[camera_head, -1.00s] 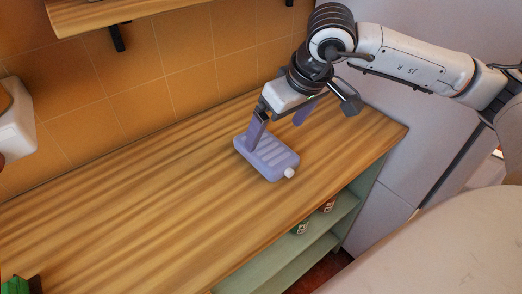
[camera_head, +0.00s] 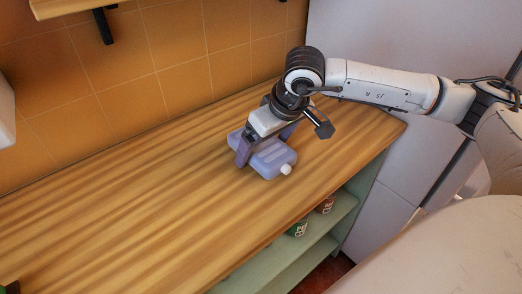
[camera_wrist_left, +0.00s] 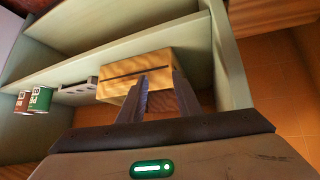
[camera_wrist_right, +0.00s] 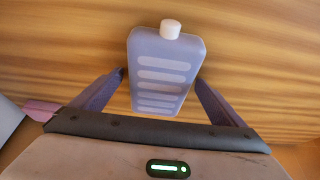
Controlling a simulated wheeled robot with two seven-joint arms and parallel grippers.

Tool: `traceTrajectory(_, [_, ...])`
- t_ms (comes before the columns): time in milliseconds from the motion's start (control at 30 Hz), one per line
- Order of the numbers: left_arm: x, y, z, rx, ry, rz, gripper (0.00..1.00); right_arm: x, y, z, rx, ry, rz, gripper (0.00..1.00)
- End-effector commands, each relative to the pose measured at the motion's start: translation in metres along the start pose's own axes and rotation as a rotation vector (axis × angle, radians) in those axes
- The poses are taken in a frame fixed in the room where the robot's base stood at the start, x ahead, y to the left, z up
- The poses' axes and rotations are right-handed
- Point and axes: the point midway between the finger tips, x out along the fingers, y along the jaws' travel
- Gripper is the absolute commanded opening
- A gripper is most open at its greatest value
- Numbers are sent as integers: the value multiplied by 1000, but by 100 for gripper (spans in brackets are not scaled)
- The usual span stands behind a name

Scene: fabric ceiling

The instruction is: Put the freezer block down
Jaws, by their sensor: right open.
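The freezer block (camera_head: 275,162) is a flat lavender bottle-like pack with a white cap and ridged face. It lies flat on the wooden counter (camera_head: 130,210). In the right wrist view the block (camera_wrist_right: 163,72) sits between the open fingers of my right gripper (camera_wrist_right: 160,77), with a gap on each side. In the head view my right gripper (camera_head: 264,145) is over the block, one finger beside its left edge. My left gripper (camera_wrist_left: 160,78) shows only in its wrist view, fingers apart and empty, in front of shelving.
A tiled wall (camera_head: 180,60) runs behind the counter, and a tall grey cabinet (camera_head: 400,45) stands at its right end. Green shelves below hold small cans (camera_head: 299,229). The left wrist view shows a wooden box (camera_wrist_left: 150,68) on a shelf. The counter's left side is largely clear.

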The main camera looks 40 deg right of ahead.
Motion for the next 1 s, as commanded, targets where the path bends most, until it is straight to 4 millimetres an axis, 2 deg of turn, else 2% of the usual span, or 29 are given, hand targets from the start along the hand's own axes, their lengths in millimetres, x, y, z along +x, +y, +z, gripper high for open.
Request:
traceTrajectory(67, [-1, 0, 0, 0, 0, 0, 31, -1, 0, 0, 0, 0, 0, 94])
traceTrajectory(400, [-1, 0, -1, 0, 1, 0, 31, -1, 0, 0, 1, 0, 0, 36])
traceTrajectory(433, [-1, 0, -1, 0, 1, 0, 31, -2, 0, -1, 1, 3, 0, 36])
traceTrajectory(467, [-1, 0, -1, 0, 1, 0, 31, -2, 0, -1, 1, 3, 0, 31])
traceTrajectory(733, [0, 0, -1, 0, 2, 0, 31, -9, 0, -5, 1, 5, 0, 31])
traceTrajectory(1000, [2, 0, 1, 0, 3, 0, 31, -56, 0, -25, 2, 9, -1, 31])
